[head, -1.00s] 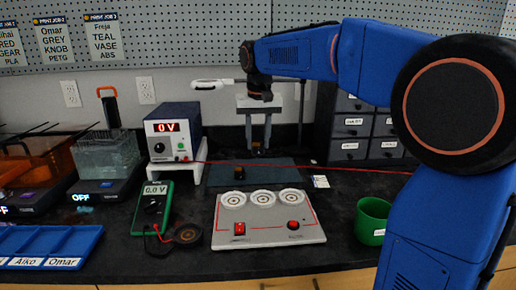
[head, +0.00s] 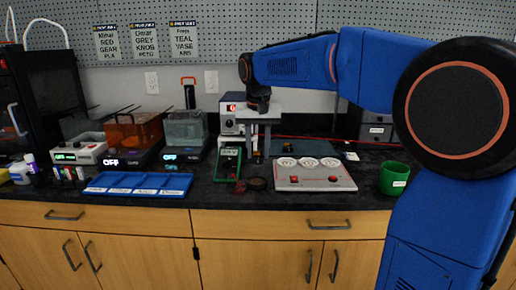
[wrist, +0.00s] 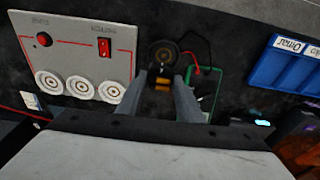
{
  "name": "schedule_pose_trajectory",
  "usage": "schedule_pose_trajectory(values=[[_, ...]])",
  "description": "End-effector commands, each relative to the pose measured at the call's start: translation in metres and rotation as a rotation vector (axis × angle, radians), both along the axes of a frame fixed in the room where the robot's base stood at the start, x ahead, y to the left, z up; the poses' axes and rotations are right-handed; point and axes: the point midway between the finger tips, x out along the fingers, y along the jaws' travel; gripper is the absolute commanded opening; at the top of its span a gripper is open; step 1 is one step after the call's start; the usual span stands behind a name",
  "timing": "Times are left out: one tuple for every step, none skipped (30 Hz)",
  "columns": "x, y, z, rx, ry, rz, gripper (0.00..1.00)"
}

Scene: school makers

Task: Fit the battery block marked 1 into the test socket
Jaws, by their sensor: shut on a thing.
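My gripper (head: 258,157) points down near the multimeter and is shut on a small dark block with an orange-brown band (wrist: 160,82), the battery block. Its number cannot be read. The wrist view also shows the fingers (wrist: 165,92) on either side of it. A round dark cup (head: 257,183), which looks like the test socket, lies on the bench, wired to the green multimeter (head: 229,164). In the wrist view the cup (wrist: 163,52) shows just beyond the block. The block appears held above the bench, apart from the cup.
A grey panel (head: 315,183) with three white round wells, a red switch and a red button stands right of the cup. A green cup (head: 394,178) is farther right. A blue divided tray (head: 139,184) lies left. The power supply (head: 228,121) is partly hidden behind my arm.

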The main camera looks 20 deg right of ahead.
Motion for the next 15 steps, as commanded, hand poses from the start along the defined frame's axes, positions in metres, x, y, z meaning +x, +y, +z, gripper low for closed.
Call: schedule_pose_trajectory(values=[[0.0,0.0,-0.001,0.0,0.0,-0.001,0.1],[0.0,0.0,-0.001,0.0,0.0,-0.002,0.1],[0.0,0.0,-0.002,0.0,0.0,-0.003,0.1],[0.0,0.0,-0.003,-0.001,0.0,-0.003,0.1],[0.0,0.0,-0.004,0.0,0.0,-0.003,0.1],[0.0,0.0,-0.006,-0.001,0.0,-0.003,0.1],[0.0,0.0,-0.008,-0.001,0.0,-0.003,0.1],[0.0,0.0,-0.011,0.0,0.001,-0.003,0.1],[0.0,0.0,-0.014,0.0,0.001,-0.003,0.1],[0.0,0.0,-0.017,0.0,0.001,-0.003,0.1],[0.0,0.0,-0.019,0.0,0.001,-0.003,0.1],[0.0,0.0,-0.023,0.0,0.001,-0.003,0.1],[0.0,0.0,-0.026,0.0,0.001,-0.003,0.1],[0.0,0.0,-0.029,0.0,0.001,-0.003,0.1],[-0.001,0.0,-0.033,0.0,0.002,-0.003,0.1]])
